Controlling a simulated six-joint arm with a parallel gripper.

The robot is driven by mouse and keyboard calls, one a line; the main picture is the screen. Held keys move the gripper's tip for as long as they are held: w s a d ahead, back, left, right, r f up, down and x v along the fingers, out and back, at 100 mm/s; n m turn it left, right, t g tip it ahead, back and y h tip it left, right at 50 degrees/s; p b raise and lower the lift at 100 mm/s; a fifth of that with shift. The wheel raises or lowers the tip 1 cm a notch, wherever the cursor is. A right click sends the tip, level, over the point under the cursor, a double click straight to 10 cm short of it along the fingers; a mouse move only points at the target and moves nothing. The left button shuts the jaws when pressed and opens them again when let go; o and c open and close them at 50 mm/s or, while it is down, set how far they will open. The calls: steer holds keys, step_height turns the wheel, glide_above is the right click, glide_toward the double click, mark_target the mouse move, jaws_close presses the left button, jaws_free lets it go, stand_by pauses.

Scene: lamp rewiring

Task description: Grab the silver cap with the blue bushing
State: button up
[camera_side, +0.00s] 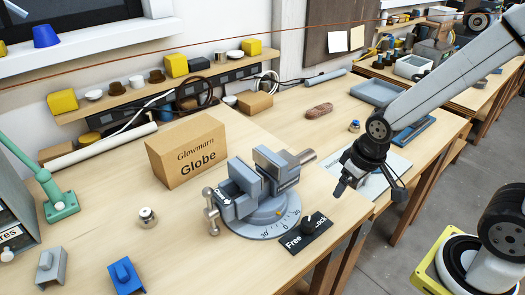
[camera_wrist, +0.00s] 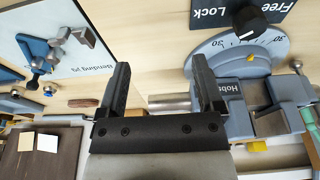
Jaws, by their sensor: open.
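A small silver cap with a blue part (camera_side: 354,126) stands on the bench behind my gripper in the side view, near the far edge of the pale mat. What looks like the same cap shows small at the left of the wrist view (camera_wrist: 48,91); its details are too small to tell. My gripper (camera_side: 370,187) is open and empty above the bench, right of the vise. In the wrist view its two fingers (camera_wrist: 160,64) are spread, with bare wood between them. Another silver cap (camera_side: 148,217) stands left of the vise; its bushing colour is unclear.
The grey-blue vise (camera_side: 262,190) on its round dial is close left of my gripper. The Bending jig mat (camera_wrist: 45,50) lies on the other side. A Globe box (camera_side: 187,150) stands behind the vise. Bare wood lies around the blue-part cap.

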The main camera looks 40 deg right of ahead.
steer(key=shift+r, duration=0.1)
steer(key=shift+w+v, duration=0.55)
steer(key=shift+v, duration=1.8)
steer(key=w+d+m+t+y, duration=0.2)
steer(key=w+d+m+y, duration=0.3)
steer(key=w+d+m, duration=1.15)
steer(key=d+m+t+h, duration=0.2)
steer(key=d+m+t, duration=0.6)
steer(key=d+m, duration=1.35)
steer(key=n, duration=0.5)
glide_toward(355, 127)
steer(key=w, duration=0.1)
steer(key=d, duration=0.1)
steer(key=w, duration=0.1)
steer(key=shift+w+d+r+t+y, duration=0.2)
steer(key=shift+w+r+t+y, duration=0.1)
steer(key=shift+r, duration=0.05)
steer(key=shift+f, duration=0.6)
steer(key=shift+x, duration=1.3)
